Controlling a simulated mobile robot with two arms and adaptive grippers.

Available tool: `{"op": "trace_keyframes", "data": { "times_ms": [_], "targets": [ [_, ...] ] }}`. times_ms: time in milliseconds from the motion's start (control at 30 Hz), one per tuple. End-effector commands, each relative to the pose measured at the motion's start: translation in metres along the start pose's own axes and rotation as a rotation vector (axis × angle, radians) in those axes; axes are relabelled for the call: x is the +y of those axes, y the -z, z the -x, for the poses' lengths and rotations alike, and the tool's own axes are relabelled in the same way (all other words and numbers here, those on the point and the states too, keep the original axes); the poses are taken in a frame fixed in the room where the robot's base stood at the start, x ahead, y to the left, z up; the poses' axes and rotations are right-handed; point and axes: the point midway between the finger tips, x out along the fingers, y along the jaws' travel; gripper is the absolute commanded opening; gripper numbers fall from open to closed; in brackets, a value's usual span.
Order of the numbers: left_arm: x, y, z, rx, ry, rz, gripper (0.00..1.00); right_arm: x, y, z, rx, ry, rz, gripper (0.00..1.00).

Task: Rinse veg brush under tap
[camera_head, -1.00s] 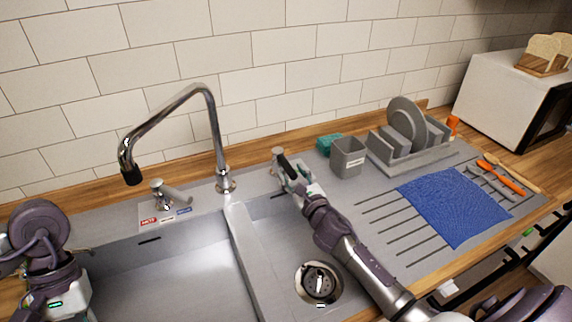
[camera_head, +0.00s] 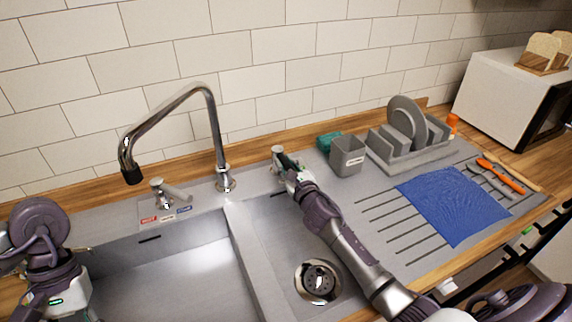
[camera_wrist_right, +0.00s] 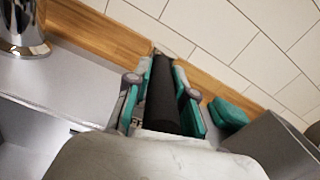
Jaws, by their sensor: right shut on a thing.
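My right gripper (camera_head: 285,165) is at the back of the small right basin, beside a short steel fitting (camera_head: 277,154). In the right wrist view its teal-padded fingers (camera_wrist_right: 162,100) are shut on a dark rod-like thing (camera_wrist_right: 161,95), which looks like the veg brush's handle; no bristles show. The chrome tap (camera_head: 218,140) stands left of the gripper, its black-tipped spout (camera_head: 130,172) over the left side of the large basin (camera_head: 185,275). No water shows. The tap lever (camera_head: 172,192) is on the back ledge. My left arm is at the lower left, its fingers out of view.
Right of the gripper stand a green sponge (camera_head: 328,141), a grey caddy (camera_head: 347,157) and a dish rack (camera_head: 410,152) with a plate. A blue cloth (camera_head: 452,207) lies on the drainer. A divider (camera_head: 250,262) separates the basins. A drain (camera_head: 318,282) is in the right basin.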

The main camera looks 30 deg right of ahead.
Motion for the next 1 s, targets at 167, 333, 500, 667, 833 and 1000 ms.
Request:
{"op": "trace_keyframes", "data": {
  "times_ms": [167,333,500,667,833,1000],
  "targets": [
    [0.000,0.000,0.000,0.000,0.000,0.000,0.12,0.000,0.000,0.000,0.000,-0.001,0.000,0.00],
    [0.000,0.000,0.001,0.000,0.000,0.000,0.12,-0.002,0.000,0.000,-0.007,-0.022,0.004,0.00],
    [0.000,0.000,-0.001,0.000,0.000,0.000,0.12,-0.009,0.003,-0.001,-0.032,-0.128,0.011,0.00],
    [0.001,0.004,-0.007,0.000,0.000,0.000,0.12,-0.013,0.004,-0.002,-0.051,-0.211,0.005,0.00],
    [0.001,0.003,-0.006,0.000,0.000,0.000,0.12,-0.013,0.003,-0.001,-0.052,-0.230,-0.002,0.00],
    [0.001,0.003,-0.006,0.000,0.000,0.000,0.12,-0.013,0.003,-0.001,-0.052,-0.228,-0.002,0.00]
  ]
}}
